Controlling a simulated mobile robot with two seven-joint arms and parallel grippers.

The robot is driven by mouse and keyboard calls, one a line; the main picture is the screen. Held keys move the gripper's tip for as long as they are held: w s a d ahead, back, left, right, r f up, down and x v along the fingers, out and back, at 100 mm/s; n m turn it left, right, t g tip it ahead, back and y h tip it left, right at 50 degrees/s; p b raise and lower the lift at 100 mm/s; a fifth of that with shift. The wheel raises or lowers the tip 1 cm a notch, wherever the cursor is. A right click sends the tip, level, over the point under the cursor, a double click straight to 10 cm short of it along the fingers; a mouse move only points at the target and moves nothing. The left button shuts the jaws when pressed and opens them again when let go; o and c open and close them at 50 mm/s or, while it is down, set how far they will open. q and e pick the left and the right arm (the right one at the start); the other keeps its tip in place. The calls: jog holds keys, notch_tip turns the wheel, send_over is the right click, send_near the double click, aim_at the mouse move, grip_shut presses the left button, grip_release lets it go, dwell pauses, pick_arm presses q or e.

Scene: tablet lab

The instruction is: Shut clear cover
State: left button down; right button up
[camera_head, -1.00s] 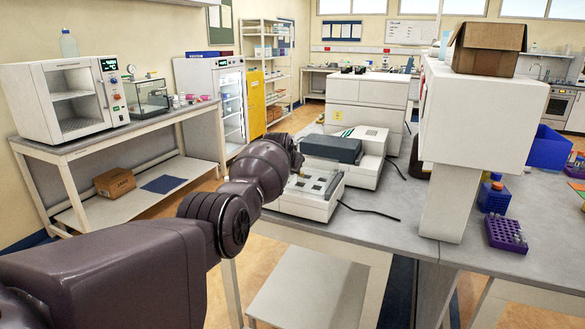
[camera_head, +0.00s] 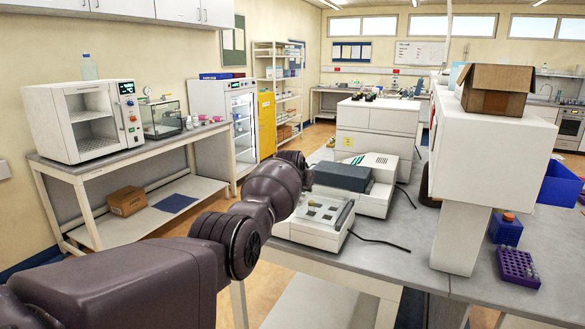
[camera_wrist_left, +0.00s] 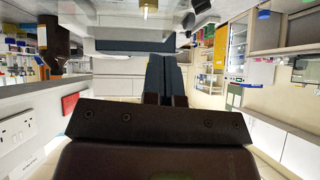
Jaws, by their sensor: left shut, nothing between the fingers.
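A low white instrument (camera_head: 308,234) stands near the front left edge of the grey bench, with small dark and pale pieces on its top. A clear cover (camera_head: 343,214) seems to be over its top, but its see-through panel is faint and I cannot tell how far it is open. My left arm reaches in from the left, and its wrist is just left of and behind this instrument. The left fingers are hidden in the head view. In the left wrist view my left gripper (camera_wrist_left: 166,80) is shut and empty. My right gripper is not in view.
A larger white instrument with a dark grey lid (camera_head: 343,177) stands right behind. A white post-like unit (camera_head: 462,215) with a cardboard box (camera_head: 495,88) rises to the right. A black cable (camera_head: 380,241) lies on the bench. A purple tube rack (camera_head: 517,268) is at front right.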

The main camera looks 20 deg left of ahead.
pick_arm(q)
jog(key=p+v, duration=0.1)
jog(key=v, duration=0.8)
jog(key=shift+s+a+p, duration=0.3)
jog(key=shift+p, duration=0.05)
notch_tip(320, 180, up, 10)
jog(key=d+t, duration=0.2)
jog(key=t, duration=0.4)
jog(key=s+d+f+g, duration=0.1)
jog(key=s+f, duration=2.1)
jog(key=s, duration=0.2)
jog(key=s+d+f+g, duration=0.2)
jog(key=s+f, duration=2)
jog(key=s, duration=0.3)
jog(key=shift+d, duration=0.25)
jog(key=shift+s+f, duration=0.1)
jog(key=shift+f, duration=0.05)
